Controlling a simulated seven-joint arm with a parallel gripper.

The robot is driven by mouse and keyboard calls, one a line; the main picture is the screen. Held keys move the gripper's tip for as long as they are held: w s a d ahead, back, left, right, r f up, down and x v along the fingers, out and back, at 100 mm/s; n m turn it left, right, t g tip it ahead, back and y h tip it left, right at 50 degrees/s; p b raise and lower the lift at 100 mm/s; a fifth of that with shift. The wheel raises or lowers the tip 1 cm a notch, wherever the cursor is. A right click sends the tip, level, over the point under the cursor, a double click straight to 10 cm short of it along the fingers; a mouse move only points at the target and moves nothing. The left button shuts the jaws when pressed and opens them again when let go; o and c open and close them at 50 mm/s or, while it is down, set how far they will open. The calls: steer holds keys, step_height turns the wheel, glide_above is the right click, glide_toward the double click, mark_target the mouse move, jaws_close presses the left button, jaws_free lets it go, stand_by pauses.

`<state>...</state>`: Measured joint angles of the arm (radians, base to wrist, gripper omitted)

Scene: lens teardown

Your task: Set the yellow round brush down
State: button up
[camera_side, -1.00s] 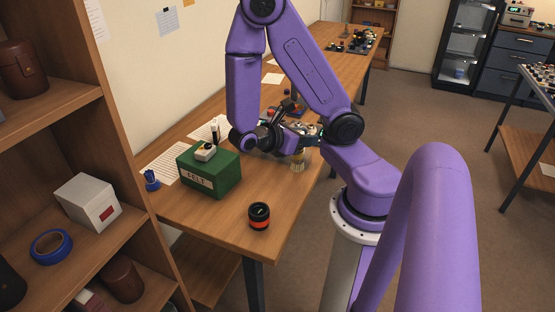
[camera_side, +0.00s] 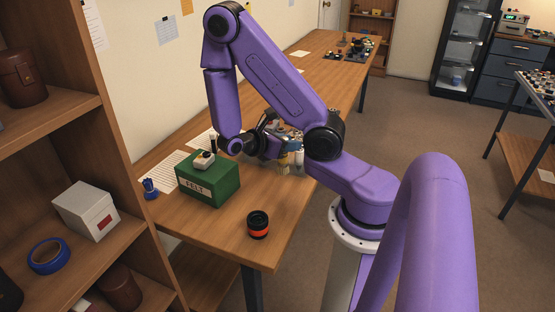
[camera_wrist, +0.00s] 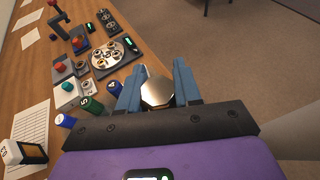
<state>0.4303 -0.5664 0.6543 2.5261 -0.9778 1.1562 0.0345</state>
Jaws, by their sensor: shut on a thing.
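My gripper (camera_side: 272,148) is above the workbench, behind and to the right of the green felt box. It also shows in the wrist view (camera_wrist: 159,72), where its two blue-grey fingers are closed on a shiny, faceted metallic end between them. I take this to be the yellow round brush (camera_wrist: 157,92) seen end-on. In the side view a small yellowish part of the brush (camera_side: 283,160) shows below the gripper, mostly hidden by the fingers and arm. I cannot tell whether its lower end touches the bench.
A green felt box (camera_side: 208,182) and a black lens with an orange band (camera_side: 258,225) stand on the near bench. Blue and green cylinders, one green (camera_wrist: 91,106), stand left of the fingers in the wrist view. A round tray of parts (camera_wrist: 115,55) lies beyond. The bench edge is close.

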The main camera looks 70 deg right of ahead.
steer(key=shift+w+d+f, duration=0.6)
steer(key=shift+w+f, duration=0.15)
steer(key=shift+f, duration=0.8)
steer(key=shift+w+d+f, duration=0.55)
steer(key=shift+w+f, duration=0.25)
steer(key=shift+f, duration=0.8)
steer(key=shift+w+d+f, duration=0.6)
steer(key=shift+w+f, duration=0.15)
steer(key=shift+f, duration=0.8)
steer(key=shift+f, duration=0.1)
steer(key=o, duration=1)
steer(key=shift+o, duration=0.2)
